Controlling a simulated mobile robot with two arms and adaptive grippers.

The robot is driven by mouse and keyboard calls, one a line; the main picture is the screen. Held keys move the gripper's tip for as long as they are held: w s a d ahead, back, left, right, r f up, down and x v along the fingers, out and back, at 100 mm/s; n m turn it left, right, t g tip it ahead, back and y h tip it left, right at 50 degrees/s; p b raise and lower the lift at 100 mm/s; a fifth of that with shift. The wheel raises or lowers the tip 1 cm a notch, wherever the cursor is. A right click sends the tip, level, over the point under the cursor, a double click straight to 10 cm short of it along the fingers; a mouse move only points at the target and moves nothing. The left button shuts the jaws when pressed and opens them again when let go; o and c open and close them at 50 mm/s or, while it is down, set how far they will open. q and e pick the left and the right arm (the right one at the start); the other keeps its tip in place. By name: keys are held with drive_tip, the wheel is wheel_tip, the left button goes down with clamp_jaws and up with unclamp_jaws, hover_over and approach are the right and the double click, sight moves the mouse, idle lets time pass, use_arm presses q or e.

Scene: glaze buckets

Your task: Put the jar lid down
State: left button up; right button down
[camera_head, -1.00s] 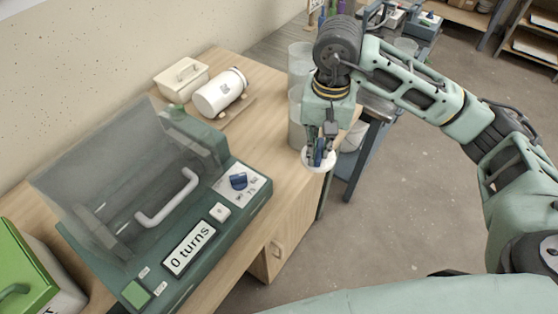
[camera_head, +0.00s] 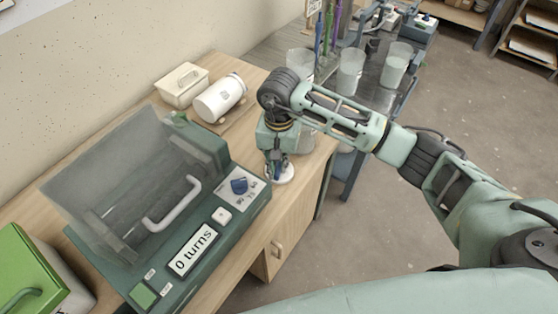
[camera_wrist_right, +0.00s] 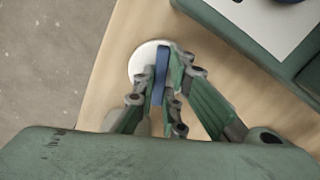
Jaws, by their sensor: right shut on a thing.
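The jar lid (camera_head: 285,175) is a white disc with a blue upright grip. It is at the wooden table's right edge, just right of the green machine. My right gripper (camera_head: 276,172) points down and is shut on the lid's blue grip. In the right wrist view the lid (camera_wrist_right: 143,62) shows its white disc and blue grip between the fingers (camera_wrist_right: 163,88). The lid is over or on the table top; I cannot tell if it touches. A white jar (camera_head: 219,97) lies on its side on a wooden rest further back. My left gripper is not in view.
The green machine (camera_head: 215,240) with a clear cover and a "0 turns" display stands left of the lid. A cream box (camera_head: 181,86) is at the back. Clear buckets (camera_head: 350,72) stand behind my right arm. A green-lidded box (camera_head: 30,270) is at lower left.

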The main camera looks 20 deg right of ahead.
sight(279, 166)
drive_tip(key=shift+f, duration=0.2)
drive_tip(key=c, duration=1.8)
unclamp_jaws()
drive_tip(key=shift+r, duration=0.1)
drive_tip(key=shift+r, duration=0.1)
drive_tip(key=shift+r, duration=0.2)
wheel_tip(279, 166, up, 12)
drive_tip(key=shift+f+b, duration=0.15)
drive_tip(key=shift+b, duration=0.95)
drive_tip(key=shift+s+f, duration=0.1)
drive_tip(key=shift+s, duration=0.05)
